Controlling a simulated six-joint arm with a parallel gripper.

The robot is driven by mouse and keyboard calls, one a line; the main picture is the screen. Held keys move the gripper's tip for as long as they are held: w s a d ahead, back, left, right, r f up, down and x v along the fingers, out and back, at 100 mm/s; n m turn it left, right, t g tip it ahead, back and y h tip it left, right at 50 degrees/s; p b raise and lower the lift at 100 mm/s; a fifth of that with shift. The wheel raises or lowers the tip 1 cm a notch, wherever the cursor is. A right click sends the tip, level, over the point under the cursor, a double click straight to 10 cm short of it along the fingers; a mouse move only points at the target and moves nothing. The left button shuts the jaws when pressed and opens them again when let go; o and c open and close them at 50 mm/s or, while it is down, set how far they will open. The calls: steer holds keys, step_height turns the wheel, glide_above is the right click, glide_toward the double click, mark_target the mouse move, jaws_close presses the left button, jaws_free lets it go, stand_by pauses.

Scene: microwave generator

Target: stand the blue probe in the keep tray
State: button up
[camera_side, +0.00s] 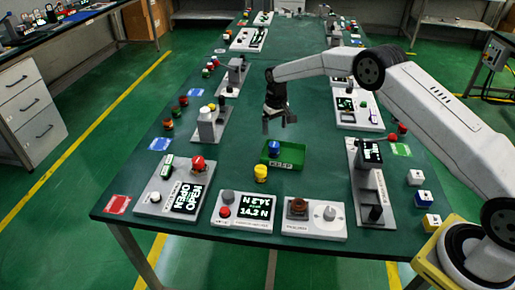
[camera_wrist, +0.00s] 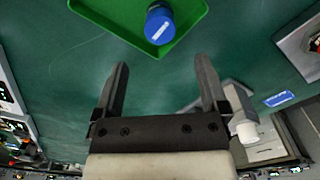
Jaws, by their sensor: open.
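The blue probe (camera_side: 274,147) is a short blue cylinder that appears to stand upright inside the green keep tray (camera_side: 296,158), toward its left side. The wrist view also shows the blue probe (camera_wrist: 159,24), with a white label, within the green tray (camera_wrist: 185,36) at the top of the picture. My gripper (camera_side: 281,121) hangs above and behind the tray, clear of the probe. In the wrist view my gripper (camera_wrist: 161,66) has its fingers wide apart with nothing between them.
A yellow cylinder (camera_side: 261,173) stands on the table in front of the tray. A display panel (camera_side: 243,211), a knob panel (camera_side: 314,218) and a panel with a red knob (camera_side: 177,187) line the front. A tall stand (camera_side: 368,183) is at the right.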

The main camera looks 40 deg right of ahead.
steer(key=shift+r, duration=1.05)
steer(key=s+a+r+t, duration=0.1)
steer(key=s+a+r, duration=0.1)
steer(key=s+r, duration=0.35)
steer(key=s+a+r, duration=0.1)
steer(key=s+r, duration=0.1)
steer(key=s, duration=0.6)
steer(key=s+a+n+t, duration=0.1)
steer(key=s, duration=1.8)
steer(key=shift+s+a+t, duration=0.3)
steer(key=shift+s+a, duration=0.05)
steer(key=shift+a, duration=0.05)
steer(key=shift+r, duration=0.1)
